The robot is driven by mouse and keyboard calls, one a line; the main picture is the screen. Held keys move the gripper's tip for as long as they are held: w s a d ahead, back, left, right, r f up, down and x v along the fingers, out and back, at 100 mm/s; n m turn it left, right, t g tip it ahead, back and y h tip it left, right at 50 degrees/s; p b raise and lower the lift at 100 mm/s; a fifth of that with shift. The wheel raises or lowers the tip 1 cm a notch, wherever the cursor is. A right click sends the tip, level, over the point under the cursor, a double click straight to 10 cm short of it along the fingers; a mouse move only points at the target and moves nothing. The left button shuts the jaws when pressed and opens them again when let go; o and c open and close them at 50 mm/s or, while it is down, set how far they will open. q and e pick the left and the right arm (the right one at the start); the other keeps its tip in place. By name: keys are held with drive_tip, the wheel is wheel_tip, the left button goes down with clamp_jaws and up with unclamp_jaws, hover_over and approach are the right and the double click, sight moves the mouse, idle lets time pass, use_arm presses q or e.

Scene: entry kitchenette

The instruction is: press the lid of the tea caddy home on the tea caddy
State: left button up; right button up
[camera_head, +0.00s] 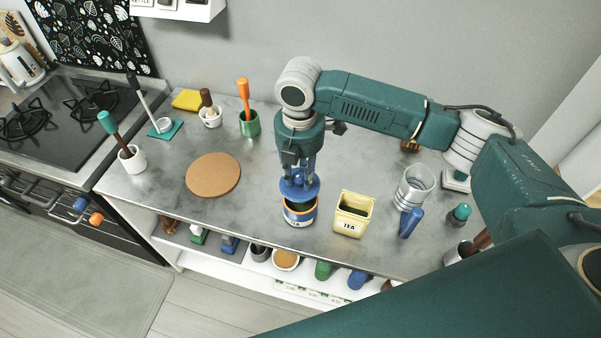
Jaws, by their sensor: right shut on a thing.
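The tea caddy (299,217) is a round blue tin with an orange rim and a white TEA label. It stands upright near the counter's front edge, and its dark opening shows. My right gripper (299,175) points down, shut on the blue round lid (299,190). The lid is just above the caddy, overlapping the back of its rim in the picture. A gap shows at the front; I cannot tell whether the lid touches the back rim. My left gripper is not in view.
A yellow square TEA tin (353,214) stands open just right of the caddy. Further right are a clear glass (414,187) and a blue-handled item (410,222). A round cork mat (213,175) lies left, with bare counter (250,215) between it and the caddy.

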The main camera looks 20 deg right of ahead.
sight(300, 187)
drive_tip(key=shift+w, duration=0.1)
drive_tip(key=shift+s+r, duration=0.15)
drive_tip(key=shift+s, duration=0.05)
drive_tip(key=shift+s+d+p, duration=0.1)
drive_tip(key=shift+p, duration=0.65)
wheel_tip(300, 187, down, 4)
drive_tip(key=shift+r+b, duration=0.15)
drive_tip(key=shift+b, duration=0.6)
drive_tip(key=shift+f, duration=0.65)
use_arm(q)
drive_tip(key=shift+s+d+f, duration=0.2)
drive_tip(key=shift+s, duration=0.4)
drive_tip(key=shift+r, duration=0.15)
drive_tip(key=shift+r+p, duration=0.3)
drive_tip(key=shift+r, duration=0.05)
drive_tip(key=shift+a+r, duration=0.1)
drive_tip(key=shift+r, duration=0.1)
